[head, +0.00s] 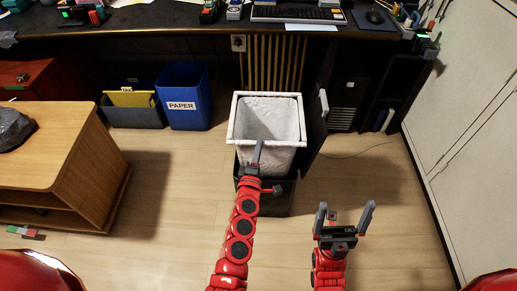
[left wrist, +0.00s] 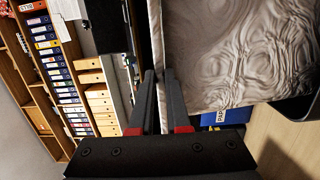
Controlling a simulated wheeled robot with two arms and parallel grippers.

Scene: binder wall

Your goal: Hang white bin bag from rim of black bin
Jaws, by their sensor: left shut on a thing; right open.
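The white bin bag (head: 266,116) is spread open with a squared white rim, in the middle of the head view. The black bin (head: 278,198) stands on the floor below it, largely covered by the bag and my left arm. The bag's rim shows higher than the bin; whether its lower part is inside the bin I cannot tell. My left gripper (head: 258,150) is shut on the near side of the bag's rim. In the left wrist view its fingers (left wrist: 161,80) close on the rim beside the wrinkled bag (left wrist: 235,50). My right gripper (head: 343,212) is open and empty, right of the bin.
A blue paper bin (head: 184,110) and a dark box with a yellow folder (head: 132,99) stand left of the bag. A wooden table (head: 60,150) is further left. The dark desk (head: 200,28) runs behind. Floor is clear around my right gripper.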

